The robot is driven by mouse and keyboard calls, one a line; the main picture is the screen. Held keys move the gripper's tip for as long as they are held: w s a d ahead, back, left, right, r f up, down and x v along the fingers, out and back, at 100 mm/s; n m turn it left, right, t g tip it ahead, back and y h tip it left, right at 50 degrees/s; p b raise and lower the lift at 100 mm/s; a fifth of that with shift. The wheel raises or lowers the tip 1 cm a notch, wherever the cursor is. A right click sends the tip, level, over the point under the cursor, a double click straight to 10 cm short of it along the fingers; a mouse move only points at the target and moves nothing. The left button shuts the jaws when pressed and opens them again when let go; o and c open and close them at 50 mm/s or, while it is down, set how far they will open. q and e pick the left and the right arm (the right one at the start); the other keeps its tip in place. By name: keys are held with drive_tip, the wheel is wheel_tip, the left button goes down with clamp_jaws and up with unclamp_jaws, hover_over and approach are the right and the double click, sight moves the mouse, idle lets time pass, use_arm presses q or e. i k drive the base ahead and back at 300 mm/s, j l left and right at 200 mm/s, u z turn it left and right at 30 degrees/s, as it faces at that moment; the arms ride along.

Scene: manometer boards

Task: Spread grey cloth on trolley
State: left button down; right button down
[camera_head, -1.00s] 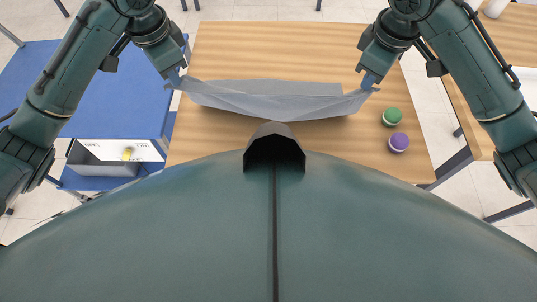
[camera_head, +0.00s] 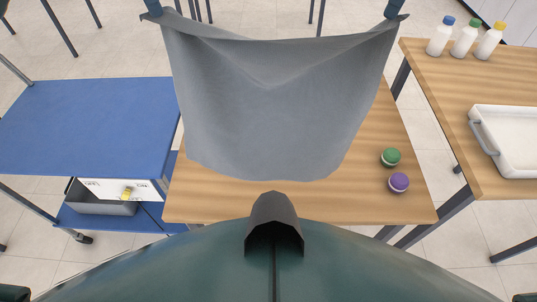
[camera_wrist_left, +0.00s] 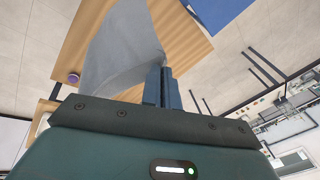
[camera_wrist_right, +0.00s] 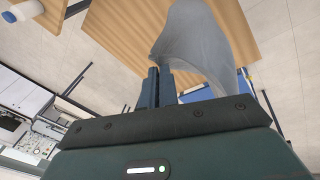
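The grey cloth (camera_head: 275,110) hangs spread out between my two grippers, held by its upper corners above the wooden table, with its middle sagging. My left gripper (camera_head: 152,12) is shut on its upper left corner; its closed fingers also show in the left wrist view (camera_wrist_left: 162,85) with the cloth (camera_wrist_left: 115,50) beside them. My right gripper (camera_head: 394,12) is shut on the upper right corner; its fingers show in the right wrist view (camera_wrist_right: 155,85) with the cloth (camera_wrist_right: 200,45). The blue-topped trolley (camera_head: 90,115) stands left of the wooden table, its top bare.
The wooden table (camera_head: 300,205) carries a green round item (camera_head: 390,156) and a purple one (camera_head: 398,182) at right. Under the trolley top is a grey bin (camera_head: 100,206) with a yellow item. A right-hand table holds several bottles (camera_head: 465,40) and a white tray (camera_head: 510,120).

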sight(114, 135)
drive_tip(key=i+j, duration=0.1)
drive_tip(key=j, duration=0.4)
drive_tip(key=i+j, duration=0.1)
drive_tip(key=j, duration=0.4)
drive_tip(key=i+j, duration=0.1)
drive_tip(key=j, duration=0.35)
drive_tip(key=i+j, duration=0.1)
drive_tip(key=j, duration=0.4)
drive_tip(key=i+j, duration=0.1)
drive_tip(key=j, duration=0.4)
drive_tip(key=i+j, duration=0.1)
drive_tip(key=j, duration=0.4)
